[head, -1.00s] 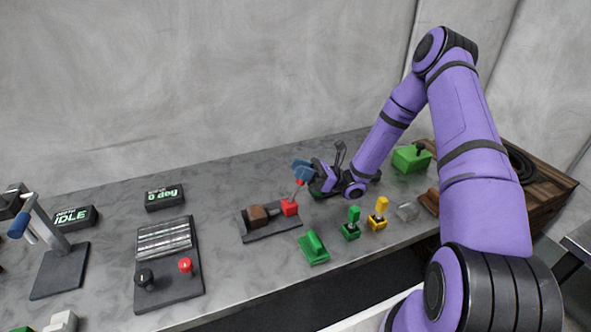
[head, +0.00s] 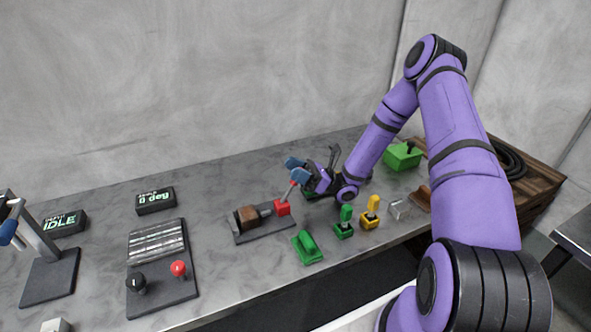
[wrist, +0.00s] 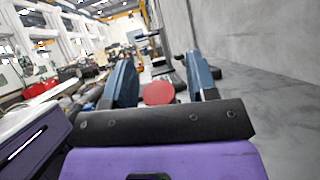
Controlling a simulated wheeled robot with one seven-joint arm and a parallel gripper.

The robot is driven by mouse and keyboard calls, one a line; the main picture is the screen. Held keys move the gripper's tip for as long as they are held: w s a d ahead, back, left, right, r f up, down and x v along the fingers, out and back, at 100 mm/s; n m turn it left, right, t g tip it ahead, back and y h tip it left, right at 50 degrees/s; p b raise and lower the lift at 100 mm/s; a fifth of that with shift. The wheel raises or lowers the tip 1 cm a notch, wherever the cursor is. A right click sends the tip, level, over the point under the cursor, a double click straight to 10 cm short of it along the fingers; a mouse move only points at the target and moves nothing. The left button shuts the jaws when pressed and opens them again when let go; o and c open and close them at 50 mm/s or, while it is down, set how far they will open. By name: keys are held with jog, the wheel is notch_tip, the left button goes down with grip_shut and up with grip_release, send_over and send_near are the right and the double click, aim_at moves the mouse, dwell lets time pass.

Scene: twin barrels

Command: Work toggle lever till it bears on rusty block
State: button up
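The rusty block (head: 246,217) sits on a dark base plate (head: 262,235) in the middle of the bench. To its right on the plate is a red clamp body (head: 283,208), with a grey part between it and the block. Whether that part touches the block I cannot tell. The grey toggle lever (head: 289,194) rises from the red body, leaning right, to a red tip (head: 294,183). My gripper (head: 297,169) is at the tip. In the wrist view its blue fingers stand apart around a round red knob (wrist: 158,93), with slim gaps at each side.
A green block (head: 308,246), a green switch (head: 344,222) and a yellow switch (head: 370,212) stand in front of my gripper. A panel with black and red knobs (head: 160,268) lies left, below a "0 deg" display (head: 155,200). The bench behind the clamp is clear.

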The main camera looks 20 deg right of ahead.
jog(key=s+d+f, duration=0.1)
jog(key=s+d, duration=0.1)
jog(key=d, duration=0.6)
jog(key=s+d+f, duration=0.1)
jog(key=d, duration=0.7)
jog(key=shift+s+f, duration=0.3)
jog(key=shift+s, duration=0.1)
